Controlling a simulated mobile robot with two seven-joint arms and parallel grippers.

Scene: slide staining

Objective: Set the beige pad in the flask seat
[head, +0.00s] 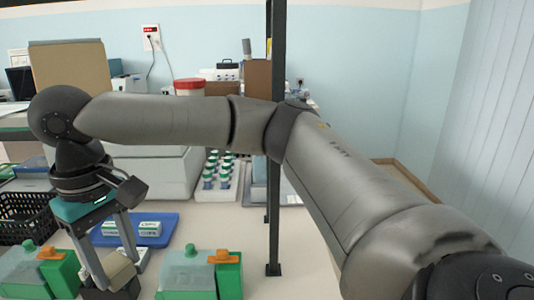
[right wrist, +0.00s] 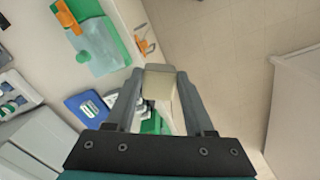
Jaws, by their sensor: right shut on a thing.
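My right gripper (head: 118,272) reaches across from the right and points down at the front left of the table. It is shut on the beige pad (head: 121,270), which also shows between the two fingers in the right wrist view (right wrist: 158,84). A dark block (head: 108,293) shows just below the fingertips at the lower edge; whether the pad touches it I cannot tell. Green stands with clear teal flasks are on either side, one at left (head: 40,272) and one at right (head: 200,275). I cannot make out the flask seat for certain. My left gripper is not in view.
A blue tray (head: 165,236) with white and green boxes lies behind the gripper. A black basket (head: 24,215) stands at left. A white rack of capped bottles (head: 225,185) stands farther back. A dark post (head: 275,225) rises right of the stands.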

